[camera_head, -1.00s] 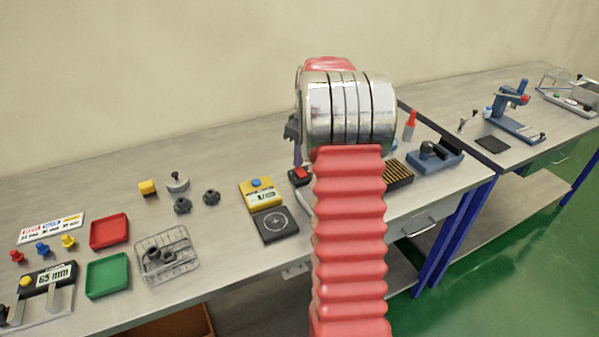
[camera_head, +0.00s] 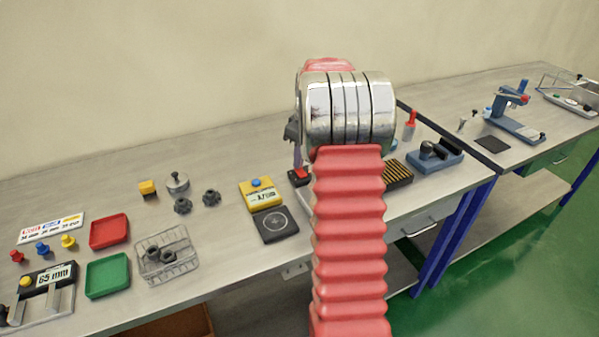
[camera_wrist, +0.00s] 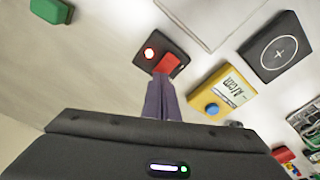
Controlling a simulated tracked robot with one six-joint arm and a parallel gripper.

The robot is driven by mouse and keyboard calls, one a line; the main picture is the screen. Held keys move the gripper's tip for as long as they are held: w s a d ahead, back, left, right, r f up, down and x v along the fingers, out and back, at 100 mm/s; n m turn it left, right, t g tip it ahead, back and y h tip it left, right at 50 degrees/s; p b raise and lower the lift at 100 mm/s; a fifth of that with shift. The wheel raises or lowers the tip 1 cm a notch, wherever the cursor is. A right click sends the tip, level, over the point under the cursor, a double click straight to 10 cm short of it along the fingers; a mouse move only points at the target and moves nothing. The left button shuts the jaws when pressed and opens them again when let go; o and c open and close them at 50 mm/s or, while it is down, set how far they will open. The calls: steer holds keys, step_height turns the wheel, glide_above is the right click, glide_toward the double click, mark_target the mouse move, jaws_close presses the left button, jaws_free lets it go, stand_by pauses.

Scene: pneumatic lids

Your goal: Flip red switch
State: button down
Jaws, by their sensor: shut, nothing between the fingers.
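The red switch (camera_wrist: 168,64) is a red rocker on a small black box, with a lit red lamp (camera_wrist: 150,53) beside it. In the head view the red switch (camera_head: 300,171) shows just left of my arm, which hides part of its box. My gripper (camera_wrist: 161,80) is shut and empty. Its purple fingertips are at the near edge of the red rocker in the wrist view; I cannot tell if they touch. In the head view my gripper (camera_head: 298,163) points down at the switch from above.
A yellow meter (camera_head: 262,195) and a black pad with a circle (camera_head: 276,225) stand left of the switch. A wire basket (camera_head: 168,258), a red tray (camera_head: 109,231) and a green tray (camera_head: 107,275) lie further left. A green block (camera_wrist: 50,10) shows in the wrist view.

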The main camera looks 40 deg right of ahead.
steer(key=shift+f, duration=0.4)
steer(key=shift+r, duration=0.1)
stand_by(0.3)
step_height(320, 180, up, 7)
stand_by(1.0)
steer(key=shift+m, duration=0.3)
stand_by(0.4)
